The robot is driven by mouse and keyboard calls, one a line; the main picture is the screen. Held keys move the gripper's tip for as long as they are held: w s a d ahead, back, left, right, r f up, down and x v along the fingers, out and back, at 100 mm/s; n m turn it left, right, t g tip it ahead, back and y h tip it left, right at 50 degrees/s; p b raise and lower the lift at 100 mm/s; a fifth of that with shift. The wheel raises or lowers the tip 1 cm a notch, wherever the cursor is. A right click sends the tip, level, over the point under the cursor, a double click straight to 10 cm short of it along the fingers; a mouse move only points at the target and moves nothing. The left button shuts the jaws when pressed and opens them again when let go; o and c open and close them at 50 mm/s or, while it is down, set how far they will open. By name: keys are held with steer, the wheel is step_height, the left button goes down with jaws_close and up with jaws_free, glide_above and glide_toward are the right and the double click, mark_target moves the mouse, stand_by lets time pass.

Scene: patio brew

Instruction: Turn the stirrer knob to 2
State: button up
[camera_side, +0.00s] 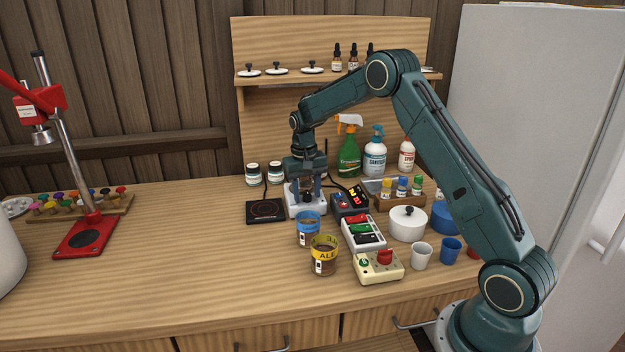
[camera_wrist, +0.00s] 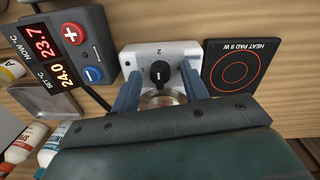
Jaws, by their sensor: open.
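The stirrer is a white box (camera_side: 305,208) between the heat pad and the temperature controller; it also shows in the wrist view (camera_wrist: 138,58). Its round black knob (camera_wrist: 160,73) has a short white mark, and a digit 2 is printed on the panel beyond it. I cannot tell for certain which setting the mark points at. My gripper (camera_wrist: 159,80) is open, its two blue fingers on either side of the knob, with visible gaps. In the side view my gripper (camera_side: 306,188) points down over the stirrer and hides the knob.
The black heat pad (camera_side: 266,210) lies left of the stirrer. Blue-labelled (camera_side: 308,230) and yellow-labelled (camera_side: 324,256) jars stand in front. Spray bottles (camera_side: 349,150) stand behind. The table's left middle is clear.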

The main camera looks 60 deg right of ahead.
mark_target(305, 195)
step_height(305, 195, up, 14)
steer(key=shift+w+a+f, duration=0.15)
steer(key=shift+w+a, duration=0.05)
steer(key=shift+a, duration=0.05)
stand_by(0.5)
